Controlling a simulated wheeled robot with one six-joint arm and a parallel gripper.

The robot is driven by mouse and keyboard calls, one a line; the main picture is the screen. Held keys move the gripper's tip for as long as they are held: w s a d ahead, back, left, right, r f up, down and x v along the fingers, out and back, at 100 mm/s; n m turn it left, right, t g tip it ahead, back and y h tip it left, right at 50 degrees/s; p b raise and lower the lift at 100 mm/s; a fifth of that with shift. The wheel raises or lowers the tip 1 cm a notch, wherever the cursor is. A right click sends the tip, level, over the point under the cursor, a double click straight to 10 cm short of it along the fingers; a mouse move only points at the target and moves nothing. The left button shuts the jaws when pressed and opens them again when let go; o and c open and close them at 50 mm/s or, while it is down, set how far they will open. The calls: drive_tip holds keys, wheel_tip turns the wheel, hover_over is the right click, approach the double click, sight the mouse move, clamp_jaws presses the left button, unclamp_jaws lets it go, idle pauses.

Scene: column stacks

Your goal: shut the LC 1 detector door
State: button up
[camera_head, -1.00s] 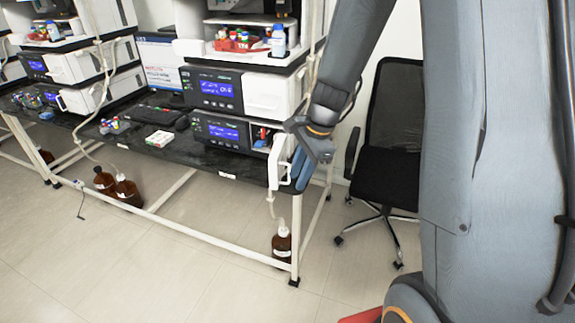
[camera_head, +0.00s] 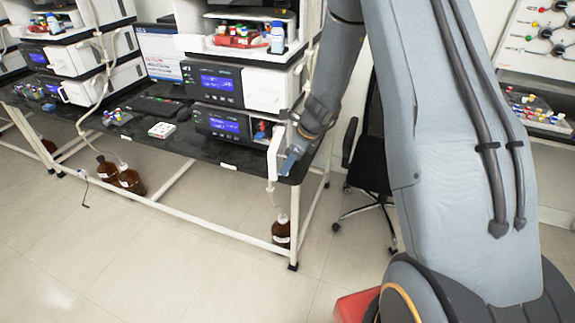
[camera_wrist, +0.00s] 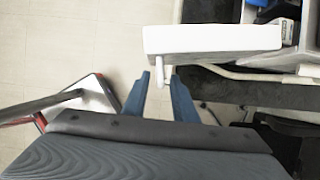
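The white detector door (camera_head: 274,153) stands swung open at the right end of the lower black instrument (camera_head: 222,124) with a blue display. In the wrist view the door (camera_wrist: 210,39) is a white panel across the upper part. A short white handle (camera_wrist: 158,76) sticks out of it toward my gripper. My gripper (camera_wrist: 159,75) is open, with one blue fingertip on each side of the handle and gaps showing between. In the head view my gripper (camera_head: 290,160) is beside the door, which my fingers partly cover. I cannot read an LC 1 label.
A black bench top (camera_head: 180,139) on a white frame carries the stacks. A brown bottle (camera_head: 281,231) stands below its right end. A black chair (camera_head: 368,150) is behind my arm. Open floor lies in front.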

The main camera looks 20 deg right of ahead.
drive_tip(key=shift+w+a+f, duration=0.1)
drive_tip(key=shift+w+f, duration=0.05)
drive_tip(key=shift+f, duration=0.3)
clamp_jaws()
idle(1.2)
